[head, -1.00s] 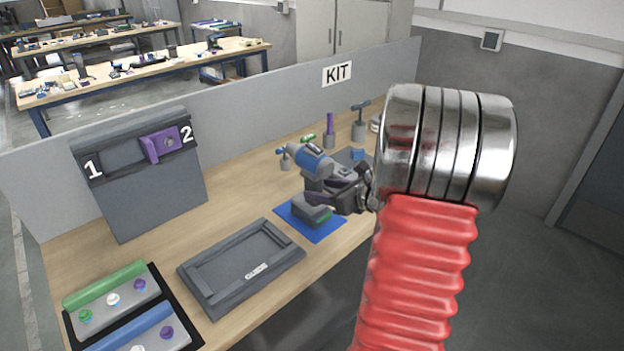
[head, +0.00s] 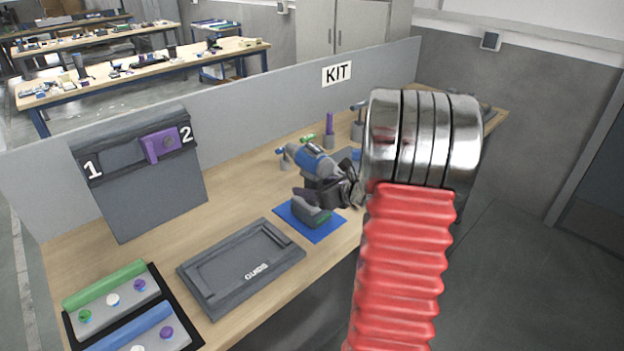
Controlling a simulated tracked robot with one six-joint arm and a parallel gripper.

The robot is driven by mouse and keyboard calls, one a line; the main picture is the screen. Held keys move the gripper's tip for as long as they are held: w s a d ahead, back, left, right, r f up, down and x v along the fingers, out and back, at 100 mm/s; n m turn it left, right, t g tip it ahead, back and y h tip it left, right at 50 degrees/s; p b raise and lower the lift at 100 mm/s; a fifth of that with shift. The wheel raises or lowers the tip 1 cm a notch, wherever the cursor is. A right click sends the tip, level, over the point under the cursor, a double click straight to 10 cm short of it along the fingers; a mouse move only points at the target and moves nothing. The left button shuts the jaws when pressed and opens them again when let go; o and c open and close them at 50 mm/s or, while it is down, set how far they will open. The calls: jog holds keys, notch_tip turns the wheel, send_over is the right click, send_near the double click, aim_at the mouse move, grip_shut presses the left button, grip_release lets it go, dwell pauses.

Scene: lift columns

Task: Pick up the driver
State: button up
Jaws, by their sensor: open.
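The driver (head: 312,162) is a blue and grey drill-shaped tool. It stands upright on its dark base (head: 308,213), which rests on a blue mat (head: 323,232). Its nose points to the upper left. My gripper (head: 312,193) is open at the driver's handle, reaching in from the right below the blue body. The dark jaws hide most of the handle, so I cannot tell whether they touch it.
A dark tray marked GUIDE (head: 215,292) lies left of the mat. A panel marked 1 and 2 (head: 160,205) stands behind it, with a purple block (head: 160,146). Small holders, one with a purple handle (head: 329,124), stand behind the driver. A grey KIT divider (head: 250,115) runs along the back.

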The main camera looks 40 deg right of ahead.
grip_shut()
dwell(0.6)
jog(key=shift+r, duration=0.1)
